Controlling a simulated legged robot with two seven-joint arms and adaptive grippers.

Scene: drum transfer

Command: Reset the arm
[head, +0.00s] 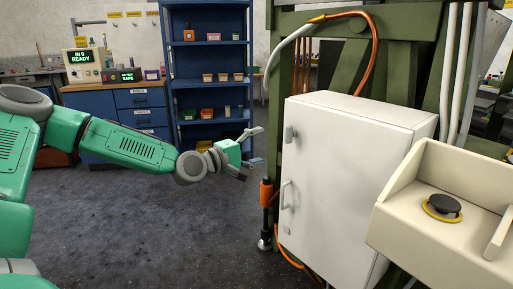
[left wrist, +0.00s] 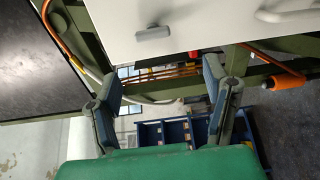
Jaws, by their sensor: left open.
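My green left arm (head: 125,145) comes in from the left in the head view. Its left gripper (head: 256,146) is open and empty, in the air just left of the white cabinet (head: 345,180). In the left wrist view the two fingers of the left gripper (left wrist: 168,85) stand apart with nothing between them. The white cabinet (left wrist: 200,20) crosses the top of that view, with its latch and handle showing beyond the fingertips. My right gripper is in neither view.
A green frame (head: 400,60) with pipes stands behind the cabinet. A cream tray (head: 420,235) holding a black knob (head: 440,205) is at the right. A blue shelf (head: 213,125) and blue drawers (head: 140,98) stand at the back. The floor at lower left is clear.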

